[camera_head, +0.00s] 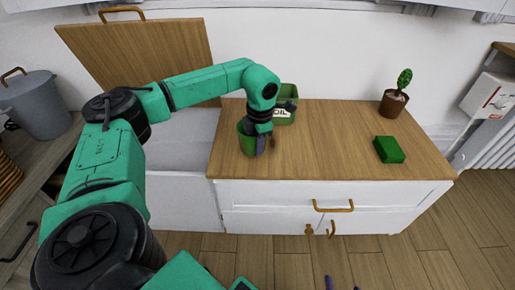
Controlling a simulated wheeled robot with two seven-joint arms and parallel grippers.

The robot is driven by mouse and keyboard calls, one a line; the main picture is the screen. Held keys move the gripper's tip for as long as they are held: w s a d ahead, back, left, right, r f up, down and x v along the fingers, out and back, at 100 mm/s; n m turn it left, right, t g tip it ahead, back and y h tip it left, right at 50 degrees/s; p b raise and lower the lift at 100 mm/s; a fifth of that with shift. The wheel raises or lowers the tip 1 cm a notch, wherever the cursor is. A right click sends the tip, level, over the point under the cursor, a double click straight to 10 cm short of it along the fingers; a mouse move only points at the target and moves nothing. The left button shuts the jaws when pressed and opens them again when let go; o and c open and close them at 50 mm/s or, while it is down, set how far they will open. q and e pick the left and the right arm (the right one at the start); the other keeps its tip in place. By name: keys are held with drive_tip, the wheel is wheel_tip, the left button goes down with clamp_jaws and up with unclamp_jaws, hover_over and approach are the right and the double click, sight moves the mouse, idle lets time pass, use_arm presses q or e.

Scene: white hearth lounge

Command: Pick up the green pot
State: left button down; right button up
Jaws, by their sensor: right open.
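The green pot (244,145) stands near the left front edge of the wooden counter top. My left gripper (262,145) is down at the pot, with a dark finger across its right side. The pot's far side is partly hidden by the gripper, and I cannot tell whether the fingers are closed on it. My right gripper (342,284) shows only as two fingertips at the bottom edge, apart and empty, well in front of the cabinet.
A green labelled container (287,104) stands just behind the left gripper. A green block (389,150) and a cactus in a brown pot (393,103) are at the right. A raised wooden lid (150,50) and a grey pot (38,105) are at the left. The counter's middle is clear.

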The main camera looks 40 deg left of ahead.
use_arm(q)
wheel_tip(320, 180, up, 10)
drive_tip(key=p, duration=0.3)
drive_tip(key=shift+w+p, duration=0.1)
drive_tip(key=shift+p, duration=0.2)
wheel_tip(320, 180, up, 8)
drive_tip(key=p, duration=0.2)
use_arm(e)
drive_tip(key=d+r+n+g+h, duration=0.1)
drive_tip(key=d+r+g+h, duration=0.1)
drive_tip(key=d+r+g, duration=0.2)
wheel_tip(320, 180, up, 2)
drive_tip(key=shift+s+d+g, duration=0.15)
drive_tip(key=shift+d+g, duration=0.15)
drive_tip(key=shift+d, duration=0.3)
use_arm(q)
drive_tip(key=shift+r, duration=0.1)
use_arm(e)
drive_tip(key=shift+h, duration=0.3)
